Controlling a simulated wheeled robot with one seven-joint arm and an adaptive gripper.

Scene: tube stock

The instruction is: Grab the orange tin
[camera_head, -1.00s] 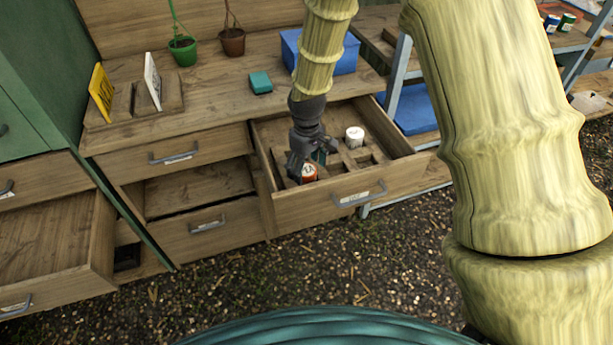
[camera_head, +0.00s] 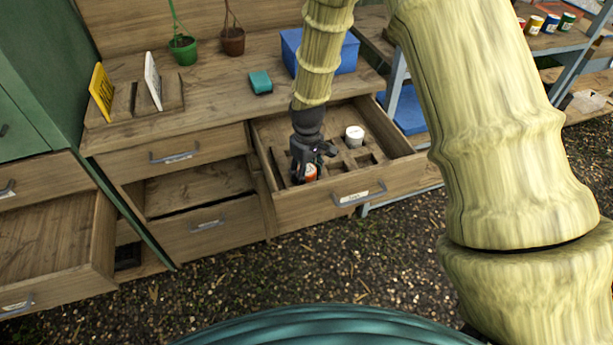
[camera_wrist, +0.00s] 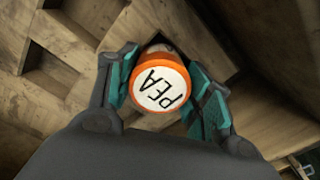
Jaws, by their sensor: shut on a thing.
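The orange tin (camera_head: 311,173) stands in the open top drawer (camera_head: 405,165), near the drawer's front left. In the wrist view the tin (camera_wrist: 160,84) shows an orange rim and a white lid marked "PEA". My gripper (camera_head: 306,165) reaches down into the drawer at the tin. In the wrist view the teal-padded fingers of my gripper (camera_wrist: 160,92) lie on both sides of the tin and are shut on it. In the head view my gripper hides part of the tin. I cannot tell whether the tin touches the drawer floor.
A white tin (camera_head: 354,136) sits in the same drawer, behind and right of my gripper, among wooden compartments. A teal box (camera_head: 260,82) and a blue bin (camera_head: 340,53) stand on the worktop above. Another drawer (camera_head: 60,245) is open at the left.

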